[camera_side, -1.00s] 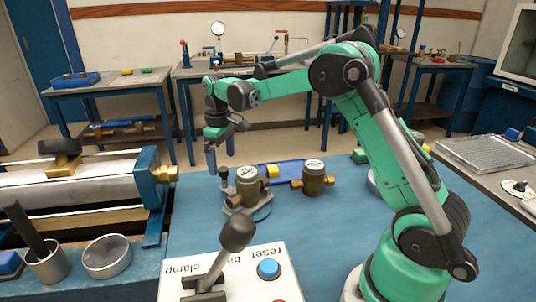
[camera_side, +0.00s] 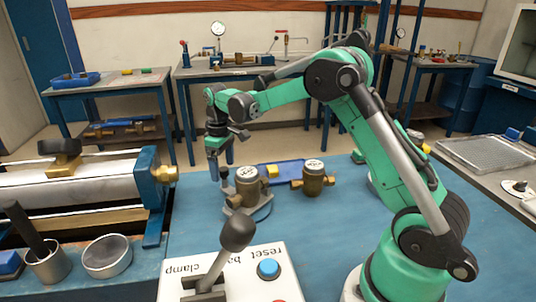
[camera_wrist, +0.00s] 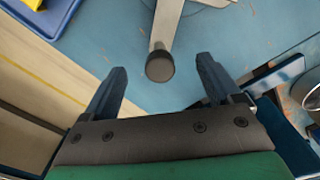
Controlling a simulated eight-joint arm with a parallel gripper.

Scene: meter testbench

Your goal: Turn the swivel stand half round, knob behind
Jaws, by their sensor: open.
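The swivel stand (camera_side: 262,212) is a grey round base on the blue bench, with a brass water meter (camera_side: 246,188) on it. Its dark knob (camera_side: 224,174) stands at the left side of the stand in the side view. In the wrist view the knob (camera_wrist: 160,67) is a dark round cap at the end of a grey bar (camera_wrist: 168,22) that runs up to the stand. My gripper (camera_side: 221,168) is open, at the knob in the side view. In the wrist view its fingers (camera_wrist: 161,70) lie left and right of the knob, with gaps on both sides.
A second brass meter (camera_side: 313,180) stands to the right, with a blue tray (camera_side: 290,168) behind. A control box (camera_side: 245,278) with a lever (camera_side: 237,236) is in front. A clamp bench (camera_side: 80,190) is at the left.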

